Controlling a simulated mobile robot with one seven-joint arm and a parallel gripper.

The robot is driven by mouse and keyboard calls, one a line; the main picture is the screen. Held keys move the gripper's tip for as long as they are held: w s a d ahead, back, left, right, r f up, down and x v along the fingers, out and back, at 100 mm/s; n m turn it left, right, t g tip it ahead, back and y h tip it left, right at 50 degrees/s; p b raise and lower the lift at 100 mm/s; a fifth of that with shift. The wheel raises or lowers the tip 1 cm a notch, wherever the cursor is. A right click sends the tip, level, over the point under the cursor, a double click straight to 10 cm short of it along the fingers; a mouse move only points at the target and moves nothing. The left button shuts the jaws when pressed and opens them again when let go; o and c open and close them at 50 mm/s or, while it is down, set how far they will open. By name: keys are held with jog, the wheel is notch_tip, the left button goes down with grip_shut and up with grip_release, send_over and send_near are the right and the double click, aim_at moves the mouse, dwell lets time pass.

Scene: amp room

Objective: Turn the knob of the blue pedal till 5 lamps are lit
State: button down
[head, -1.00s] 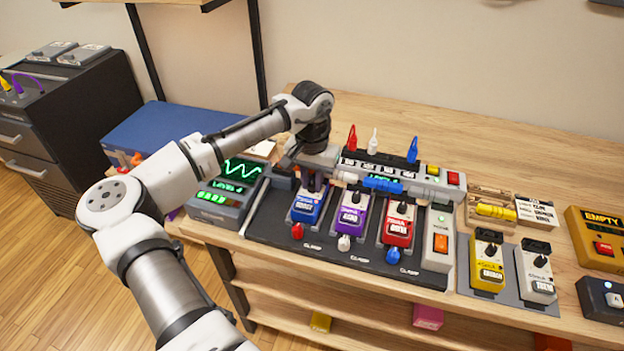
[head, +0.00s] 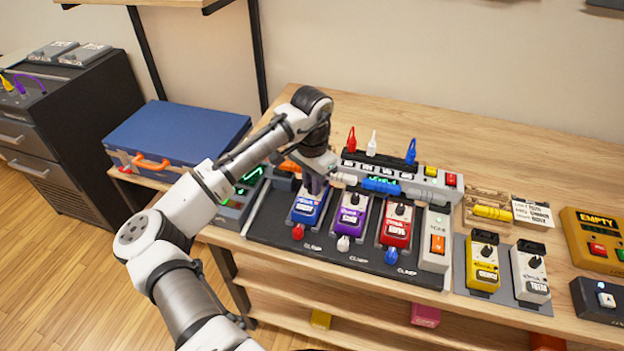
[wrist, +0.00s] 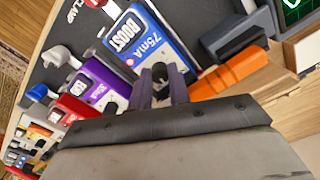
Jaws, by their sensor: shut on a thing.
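The blue pedal (head: 307,210), labelled BOOST and 75mA, stands at the left end of the row on the dark board. It also shows in the wrist view (wrist: 145,38). My gripper (head: 315,184) points down at the top of this pedal. In the wrist view my gripper (wrist: 163,84) is shut on the pedal's dark knob (wrist: 159,72), which shows between the two fingers. The knob is mostly hidden in the head view by the fingers. I cannot make out the pedal's lamps or how many are lit.
A purple pedal (head: 351,215) and a red pedal (head: 397,225) stand close to the right. An orange plug (wrist: 230,72) lies close beside my gripper. A grey scope (head: 233,210) is at the left, partly behind my arm. The rear tabletop is clear.

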jog(key=shift+m, duration=0.5)
jog(key=c, duration=1.3)
grip_release()
notch_tip(320, 180, up, 14)
jog(key=b, duration=0.1)
jog(key=shift+b, duration=0.3)
